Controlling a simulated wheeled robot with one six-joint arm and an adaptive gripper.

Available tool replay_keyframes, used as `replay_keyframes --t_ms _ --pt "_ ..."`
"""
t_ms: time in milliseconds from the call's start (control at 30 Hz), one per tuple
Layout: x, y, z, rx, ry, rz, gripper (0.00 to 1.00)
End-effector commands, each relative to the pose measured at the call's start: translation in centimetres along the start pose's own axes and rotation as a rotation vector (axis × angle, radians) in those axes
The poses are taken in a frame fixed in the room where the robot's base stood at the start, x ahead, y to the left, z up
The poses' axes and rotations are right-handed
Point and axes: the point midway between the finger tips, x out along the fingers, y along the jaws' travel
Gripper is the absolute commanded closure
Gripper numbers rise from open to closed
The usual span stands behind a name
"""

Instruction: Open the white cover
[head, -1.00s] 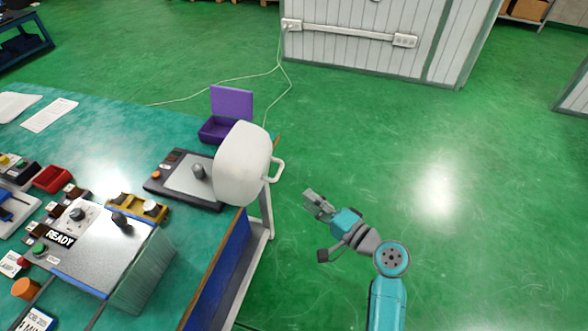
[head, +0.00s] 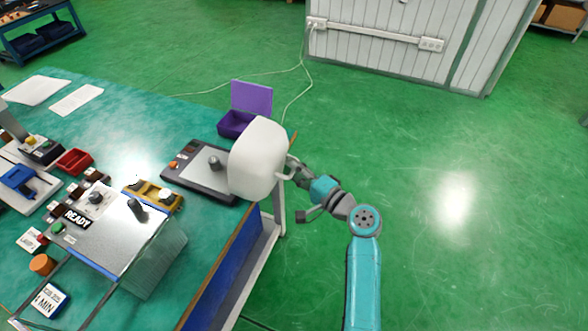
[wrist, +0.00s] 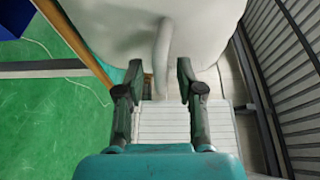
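The white cover (head: 257,158) is a rounded box standing on its side at the right edge of the green bench, beside a dark plate with a grey knob. Its handle (head: 291,164) sticks out on its right. In the wrist view the cover (wrist: 112,22) fills the top, and its handle (wrist: 163,52) hangs toward the space between my fingers. My gripper (head: 294,172) is at the handle, partly hidden there. In the wrist view my gripper (wrist: 158,68) is open, one finger on each side of the handle. Contact cannot be told.
A purple open box (head: 236,123) stands behind the cover. A control panel marked READY (head: 115,228) and small trays are on the bench to the left. A bench leg (head: 277,205) stands below the cover. The green floor to the right is clear.

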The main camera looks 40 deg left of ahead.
Motion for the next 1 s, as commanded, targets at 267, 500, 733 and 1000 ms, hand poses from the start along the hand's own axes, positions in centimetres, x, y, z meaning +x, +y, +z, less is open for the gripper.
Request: replay_keyframes --t_ms 267,500,733,1000 --pt "0.5 0.0 0.0 0.0 0.001 0.0 0.63" --pt "0.4 0.0 0.0 0.0 0.001 0.0 1.0" --pt "0.4 0.0 0.0 0.0 0.001 0.0 1.0" --pt "2.1 -2.3 0.8 -0.003 -0.003 -0.001 1.0"
